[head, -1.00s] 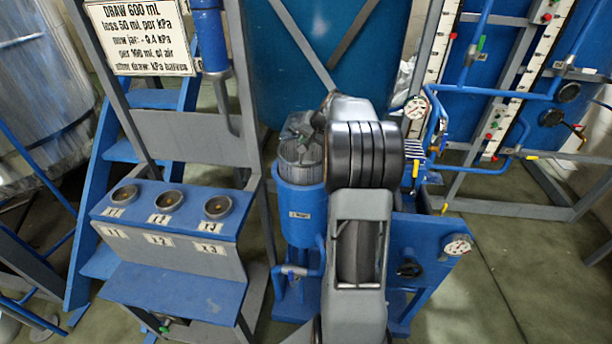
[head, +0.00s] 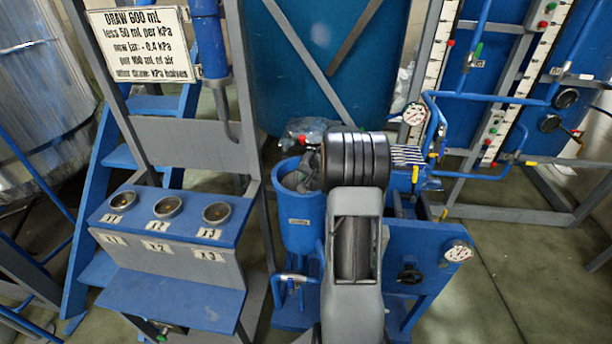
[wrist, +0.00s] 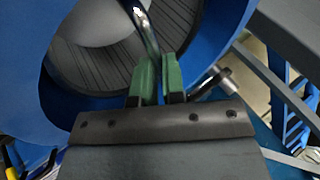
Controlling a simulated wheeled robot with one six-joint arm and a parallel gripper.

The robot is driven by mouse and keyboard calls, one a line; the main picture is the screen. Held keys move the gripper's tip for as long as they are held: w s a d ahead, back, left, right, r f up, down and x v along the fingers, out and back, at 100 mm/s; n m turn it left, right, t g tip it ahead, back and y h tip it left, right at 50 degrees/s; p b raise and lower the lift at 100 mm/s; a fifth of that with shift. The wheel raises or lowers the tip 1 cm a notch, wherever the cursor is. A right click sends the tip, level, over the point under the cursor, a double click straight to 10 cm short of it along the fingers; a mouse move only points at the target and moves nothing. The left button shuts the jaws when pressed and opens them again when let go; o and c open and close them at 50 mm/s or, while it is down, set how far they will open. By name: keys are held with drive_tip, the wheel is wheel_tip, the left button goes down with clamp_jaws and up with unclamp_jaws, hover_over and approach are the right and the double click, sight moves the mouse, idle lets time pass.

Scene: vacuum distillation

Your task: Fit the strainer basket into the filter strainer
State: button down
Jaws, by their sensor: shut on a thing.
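The filter strainer (head: 302,222) is a blue upright cylinder with an open top, left of my arm in the head view. In the wrist view its blue wall (wrist: 60,105) surrounds the grey ribbed strainer basket (wrist: 88,68), which is down inside the opening. My gripper (wrist: 160,82) has green fingertips shut on the basket's thin metal handle (wrist: 143,28). In the head view only grey shapes show in the strainer's mouth, and my arm covers part of it. Whether the basket rests on the bottom is hidden.
A blue panel with a gauge (head: 458,252) and a dark knob (head: 409,274) stands right of my arm. A bench with several round cups (head: 167,207) and a lettered sign (head: 145,45) are at left. Blue pipes (head: 490,97) run at the back right.

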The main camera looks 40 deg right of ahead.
drive_tip(key=shift+f, duration=0.15)
drive_tip(key=c, duration=1.2)
unclamp_jaws()
drive_tip(key=shift+r, duration=0.3)
drive_tip(key=b+v, duration=0.1)
drive_tip(key=v, duration=0.9)
drive_tip(key=s+a+r+n+g, duration=0.1)
drive_tip(key=s+a+r+n, duration=0.15)
drive_tip(key=a, duration=0.55)
drive_tip(key=s+a+r+n+g, duration=0.1)
drive_tip(key=s+a+n, duration=0.15)
drive_tip(key=a, duration=0.65)
drive_tip(key=s+a+f+n, duration=0.1)
drive_tip(key=s+a, duration=0.2)
drive_tip(key=s, duration=0.1)
drive_tip(key=s+a+f+n+g+h, duration=0.1)
drive_tip(key=s+a+n, duration=0.1)
drive_tip(key=s+a, duration=0.2)
drive_tip(key=s+a+f+n, duration=0.1)
drive_tip(key=s+a+n, duration=0.1)
drive_tip(key=s+a, duration=0.2)
drive_tip(key=shift+s+a+f+g+h, duration=0.1)
drive_tip(key=shift+s+g+h, duration=0.05)
drive_tip(key=shift+s, duration=0.3)
drive_tip(key=shift+s+a+f+g+h, duration=0.1)
drive_tip(key=shift+s+g+h, duration=0.05)
drive_tip(key=shift+s, duration=0.25)
